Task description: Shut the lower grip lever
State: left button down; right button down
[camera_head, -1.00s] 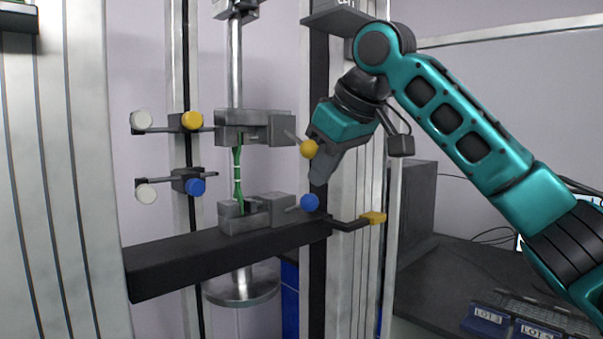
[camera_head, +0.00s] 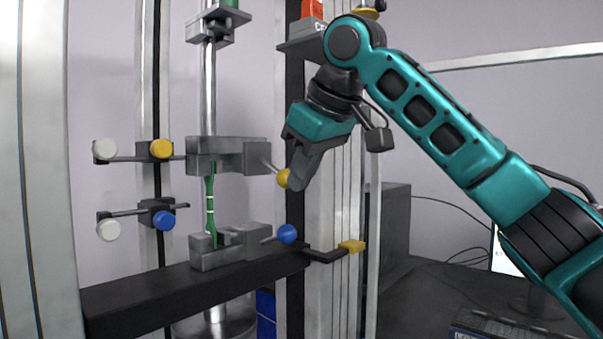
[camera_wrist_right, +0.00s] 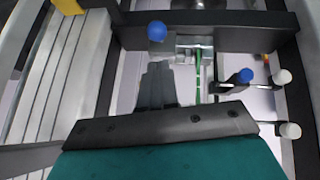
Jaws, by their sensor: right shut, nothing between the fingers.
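The lower grip (camera_head: 230,245) sits on the black crossbeam. Its lever ends in a blue knob (camera_head: 287,233) and points right; the blue knob also shows in the right wrist view (camera_wrist_right: 157,31). The upper grip (camera_head: 228,156) has a lever with a yellow knob (camera_head: 283,178). A green strip (camera_head: 210,205) runs upright between the grips. My right gripper (camera_head: 297,186) is shut and empty, pointing down beside the yellow knob and partly covering it. Its tips are above the blue knob, apart from it. In the right wrist view the fingers (camera_wrist_right: 157,80) point toward the blue knob. My left gripper is out of view.
The black crossbeam (camera_head: 140,300) spans below the grips. A yellow-tipped black bracket (camera_head: 350,246) juts out right of the lower lever. Two side arms with white, yellow and blue knobs (camera_head: 165,221) stand left of the strip. Pale machine columns flank the grips.

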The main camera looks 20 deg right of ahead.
aim_at(287, 228)
jog(key=x, duration=0.7)
jog(key=shift+w+f, duration=0.1)
pick_arm(q)
jog(key=shift+w, duration=0.15)
jog(key=shift+f+b, duration=0.55)
jog(key=shift+b, duration=0.05)
pick_arm(e)
jog(key=shift+s+d+f, duration=0.15)
jog(key=shift+s+f, duration=0.1)
jog(key=shift+f, duration=0.05)
